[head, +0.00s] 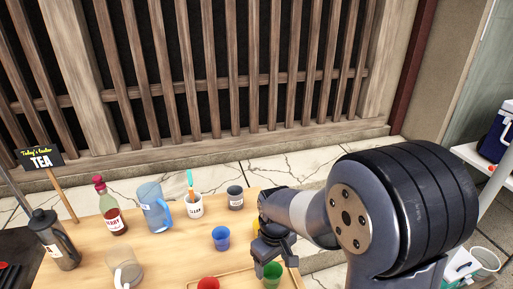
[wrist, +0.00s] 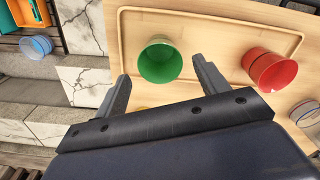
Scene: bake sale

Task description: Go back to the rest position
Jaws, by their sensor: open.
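My gripper (head: 268,256) is low over the right side of the wooden table (head: 88,233), beside the green cup (head: 272,275). In the wrist view my gripper (wrist: 163,78) is open with its two fingers spread and nothing held between them. The green cup (wrist: 160,62) stands on the wooden tray (wrist: 210,19), just past the fingertips. I cannot tell whether a finger touches it. A red cup (wrist: 272,72) is to its right in the wrist view, and it also shows at the bottom of the head view (head: 208,284).
A blue cup (head: 221,238), a dark grey tin (head: 235,198), a white utensil pot (head: 194,205), a blue pitcher (head: 155,207), a red bottle (head: 113,219) and a grey press (head: 56,241) stand left of my arm. A tea sign (head: 41,158) is far left. A wooden lattice (head: 240,70) rises behind.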

